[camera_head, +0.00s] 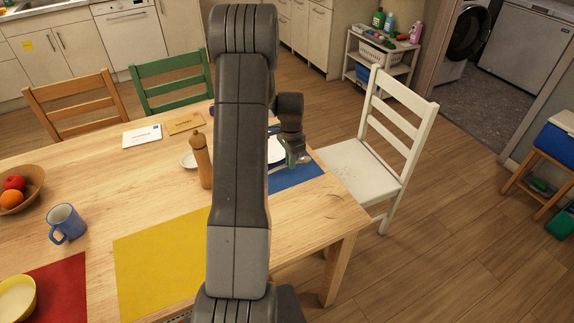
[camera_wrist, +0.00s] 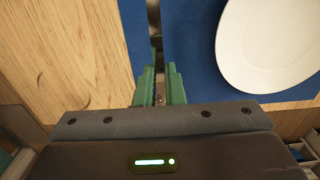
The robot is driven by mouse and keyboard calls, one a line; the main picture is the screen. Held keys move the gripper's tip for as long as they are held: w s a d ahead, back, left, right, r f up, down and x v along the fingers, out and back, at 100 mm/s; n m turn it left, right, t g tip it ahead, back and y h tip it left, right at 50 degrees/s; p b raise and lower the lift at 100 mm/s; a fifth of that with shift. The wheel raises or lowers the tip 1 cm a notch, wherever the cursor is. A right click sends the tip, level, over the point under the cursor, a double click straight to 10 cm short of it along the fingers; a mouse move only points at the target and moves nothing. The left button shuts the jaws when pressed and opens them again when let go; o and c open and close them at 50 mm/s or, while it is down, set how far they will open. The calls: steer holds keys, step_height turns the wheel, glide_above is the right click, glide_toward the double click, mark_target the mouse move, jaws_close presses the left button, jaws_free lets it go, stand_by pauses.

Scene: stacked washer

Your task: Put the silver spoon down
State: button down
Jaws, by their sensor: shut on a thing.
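My gripper (camera_head: 294,162) is over the right end of the wooden table, above the blue mat (camera_head: 298,178). In the wrist view its green fingers (camera_wrist: 159,88) are shut on a narrow greyish piece, the silver spoon (camera_wrist: 154,22), which runs up from between the fingertips. The spoon's bowl cannot be made out clearly. The blue mat also shows in the wrist view (camera_wrist: 188,60), on both sides of the spoon. Whether the spoon touches the mat cannot be told. A white plate (camera_wrist: 268,45) lies on the mat, to the right of the fingers in the wrist view.
A pepper mill (camera_head: 202,160) stands left of my arm. A white chair (camera_head: 375,155) is close to the table's right end. The yellow mat (camera_head: 160,255) is bare where it shows. A blue mug (camera_head: 66,223) and a fruit bowl (camera_head: 22,192) are farther left.

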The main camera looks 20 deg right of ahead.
mark_target(290, 176)
steer(key=shift+f, duration=2.2)
steer(key=shift+f, duration=0.2)
steer(key=c, duration=1.5)
jaws_free()
steer(key=shift+r, duration=0.1)
step_height(290, 176, up, 12)
steer(key=shift+r, duration=0.15)
